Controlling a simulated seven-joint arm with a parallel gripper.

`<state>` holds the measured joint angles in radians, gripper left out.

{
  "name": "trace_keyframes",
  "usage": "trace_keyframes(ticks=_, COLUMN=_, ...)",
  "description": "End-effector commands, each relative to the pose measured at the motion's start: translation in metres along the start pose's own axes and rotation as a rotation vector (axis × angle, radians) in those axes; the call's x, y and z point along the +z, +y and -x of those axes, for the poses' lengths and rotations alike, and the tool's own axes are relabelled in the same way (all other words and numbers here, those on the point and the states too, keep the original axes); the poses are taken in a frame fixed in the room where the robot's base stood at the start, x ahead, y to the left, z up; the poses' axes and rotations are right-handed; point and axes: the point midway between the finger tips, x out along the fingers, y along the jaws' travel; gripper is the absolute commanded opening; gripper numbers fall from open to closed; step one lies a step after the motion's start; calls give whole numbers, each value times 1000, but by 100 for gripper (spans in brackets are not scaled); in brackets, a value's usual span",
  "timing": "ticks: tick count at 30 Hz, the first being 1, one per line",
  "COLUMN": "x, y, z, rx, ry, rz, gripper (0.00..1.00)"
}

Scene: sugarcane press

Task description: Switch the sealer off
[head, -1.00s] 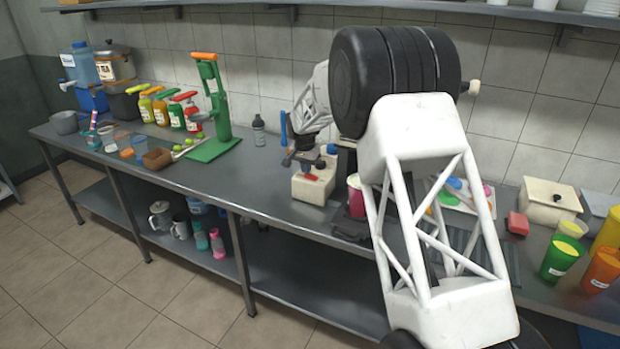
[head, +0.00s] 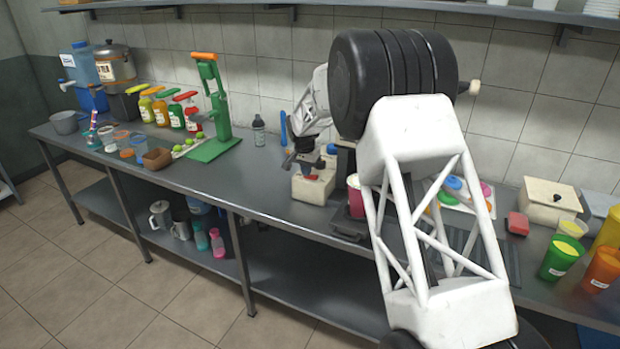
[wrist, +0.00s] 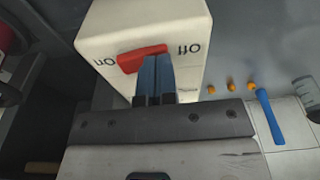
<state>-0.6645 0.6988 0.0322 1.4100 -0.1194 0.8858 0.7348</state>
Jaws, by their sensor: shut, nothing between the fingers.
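The sealer's white switch box (wrist: 190,22) fills the upper middle of the wrist view, with a red switch (wrist: 142,58) on its face. The "Off" label is to the right of the switch and the "On" label to its left, both upside down in this view. My gripper (wrist: 155,62) is shut and empty, its blue fingertips at the lower right edge of the switch; I cannot tell whether they touch. In the head view the white box (head: 314,190) stands on the counter beside the dark sealer body (head: 357,207), which my arm partly hides.
A dark bottle (head: 259,131) and a green press (head: 215,110) stand to the left. A pink cup (head: 355,196) is at the sealer.

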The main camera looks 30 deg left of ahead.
Motion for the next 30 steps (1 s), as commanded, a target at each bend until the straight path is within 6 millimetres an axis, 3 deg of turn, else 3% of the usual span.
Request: trace_keyframes(ticks=30, x=-8, y=0, z=50, rx=0, ry=0, rz=0, gripper=0)
